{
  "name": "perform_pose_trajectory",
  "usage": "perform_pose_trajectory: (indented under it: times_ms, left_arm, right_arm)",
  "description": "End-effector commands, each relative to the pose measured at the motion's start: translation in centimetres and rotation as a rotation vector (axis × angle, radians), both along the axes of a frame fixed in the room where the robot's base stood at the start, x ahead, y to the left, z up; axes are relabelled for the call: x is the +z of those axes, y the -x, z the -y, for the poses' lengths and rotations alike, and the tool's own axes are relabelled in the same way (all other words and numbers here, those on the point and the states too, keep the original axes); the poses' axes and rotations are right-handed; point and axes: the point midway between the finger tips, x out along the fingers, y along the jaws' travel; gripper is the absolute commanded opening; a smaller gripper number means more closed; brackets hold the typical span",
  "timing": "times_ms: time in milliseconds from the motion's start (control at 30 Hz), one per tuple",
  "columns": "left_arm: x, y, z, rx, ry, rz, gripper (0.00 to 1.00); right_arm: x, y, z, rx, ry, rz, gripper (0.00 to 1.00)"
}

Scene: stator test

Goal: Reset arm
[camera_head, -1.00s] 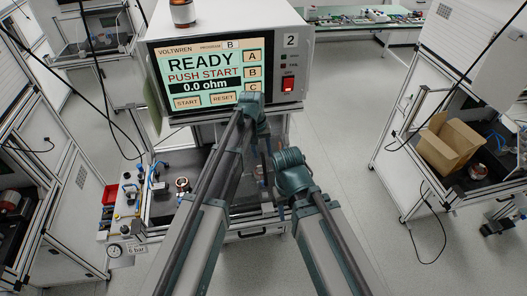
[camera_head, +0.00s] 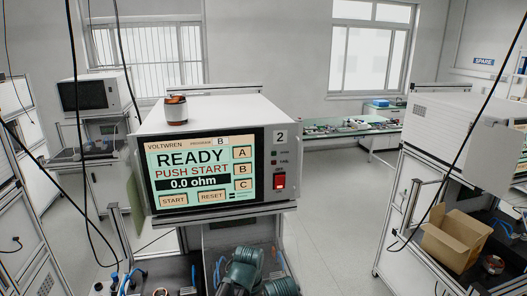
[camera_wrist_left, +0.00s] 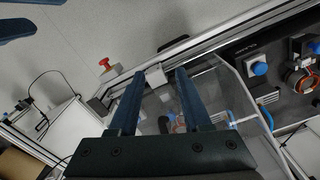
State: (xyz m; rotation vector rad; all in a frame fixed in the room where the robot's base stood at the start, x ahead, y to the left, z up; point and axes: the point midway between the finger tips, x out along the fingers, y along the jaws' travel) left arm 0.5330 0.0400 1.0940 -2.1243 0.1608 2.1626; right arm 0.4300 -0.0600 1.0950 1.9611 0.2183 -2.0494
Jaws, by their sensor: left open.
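In the left wrist view my left gripper (camera_wrist_left: 160,73) is open, with nothing between its two dark blue fingers. Below it are a frame rail and a clear panel. In the head view only teal arm parts of mine show at the bottom edge; neither gripper's fingers are visible there. Two dark blue prongs at the wrist view's top left look like my right gripper, cut off by the edge. The tester (camera_head: 208,165) reads READY, PUSH START, 0.0 ohm. A copper-wound stator (camera_head: 176,110) stands on its top.
A cardboard box (camera_head: 455,240) and another copper-wound part (camera_head: 493,264) are on the right-hand bench. A copper-wound ring (camera_wrist_left: 299,79) and blue knob (camera_wrist_left: 260,68) lie right of my left gripper. A red knob (camera_wrist_left: 105,64) is left of it. Black cables hang at the left.

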Motion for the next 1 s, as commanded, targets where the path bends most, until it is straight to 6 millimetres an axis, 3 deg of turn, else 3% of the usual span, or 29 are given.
perform_pose_trajectory:
  times_ms: [33, 100, 333, 500, 1000]
  left_arm:
    - [-3.3, 2.7, -0.4, -0.030, -0.016, -0.003, 0.48]
    - [-5.2, 4.8, -0.8, -0.070, -0.039, -0.006, 0.48]
    - [-8.9, 9.4, -1.7, -0.160, -0.089, -0.014, 0.48]
    - [-9.4, 10.4, -2.0, -0.183, -0.103, -0.017, 0.48]
    - [-9.3, 10.3, -2.0, -0.183, -0.104, -0.016, 0.48]
  right_arm:
    - [-3.3, 0.0, 0.0, 0.002, 0.001, 0.001, 0.50]
    - [-5.2, 0.0, 0.0, 0.005, 0.001, 0.001, 0.50]
    - [-9.0, 0.0, 0.0, 0.012, 0.001, 0.001, 0.50]
    - [-9.6, -0.1, 0.0, 0.014, 0.001, 0.001, 0.50]
    - [-9.4, -0.1, 0.0, 0.014, 0.001, 0.001, 0.50]
